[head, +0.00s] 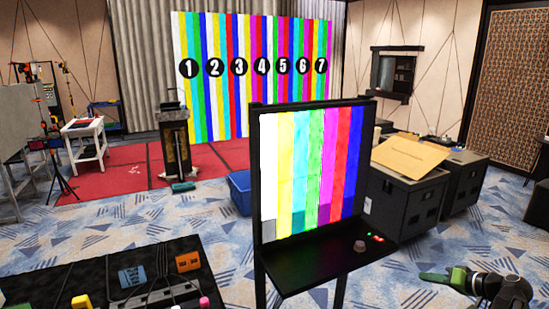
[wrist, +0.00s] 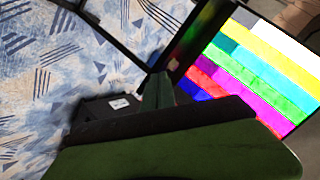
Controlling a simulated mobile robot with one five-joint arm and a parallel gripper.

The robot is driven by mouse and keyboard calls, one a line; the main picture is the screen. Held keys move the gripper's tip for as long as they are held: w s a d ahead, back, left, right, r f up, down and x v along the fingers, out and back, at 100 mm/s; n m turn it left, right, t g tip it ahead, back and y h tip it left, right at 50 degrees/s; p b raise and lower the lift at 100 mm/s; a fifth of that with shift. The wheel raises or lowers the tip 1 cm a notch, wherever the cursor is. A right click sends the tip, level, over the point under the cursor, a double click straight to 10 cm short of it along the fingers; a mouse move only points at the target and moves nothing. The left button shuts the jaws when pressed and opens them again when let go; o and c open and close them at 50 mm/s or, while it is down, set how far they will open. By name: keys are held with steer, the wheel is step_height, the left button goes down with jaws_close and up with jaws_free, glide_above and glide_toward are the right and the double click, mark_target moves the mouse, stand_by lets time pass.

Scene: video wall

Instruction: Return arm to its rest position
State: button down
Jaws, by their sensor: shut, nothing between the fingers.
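My gripper (head: 436,277) shows at the lower right of the head view, with green fingers pointing left. It is shut and empty, in the air to the right of the monitor stand's shelf (head: 325,266) and apart from it. In the wrist view my green gripper (wrist: 160,90) fills the lower middle, with patterned carpet behind it. The monitor (head: 312,165) with color bars stands upright in the middle of the head view. It shows tilted at the right of the wrist view (wrist: 255,75).
A round knob (head: 360,246) and small red and green lights (head: 375,237) are on the shelf. Dark cases (head: 402,200) stand behind at right, with a cardboard sheet (head: 410,154) on top. A dark table (head: 100,285) with several small items is at lower left. Carpet at right is clear.

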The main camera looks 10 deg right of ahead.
steer(key=w+a+f+n+g+y, duration=0.1)
steer(key=w+a+f+g, duration=0.15)
steer(key=a, duration=0.35)
steer(key=w+a+f+g, duration=0.1)
steer(key=w+a+f, duration=0.15)
steer(key=a, duration=0.45)
steer(key=s+a+f+n+g+h, duration=0.1)
steer(key=a+f+n+g+h, duration=0.1)
steer(key=a, duration=1.4)
steer(key=s+a+f+n+g+h, duration=0.1)
steer(key=a+f+g+h, duration=0.2)
steer(key=a, duration=1.3)
step_height(320, 180, down, 2)
steer(key=g, duration=0.3)
steer(key=shift+s+n, duration=0.2)
steer(key=shift+n, duration=0.2)
steer(key=shift+f, duration=0.1)
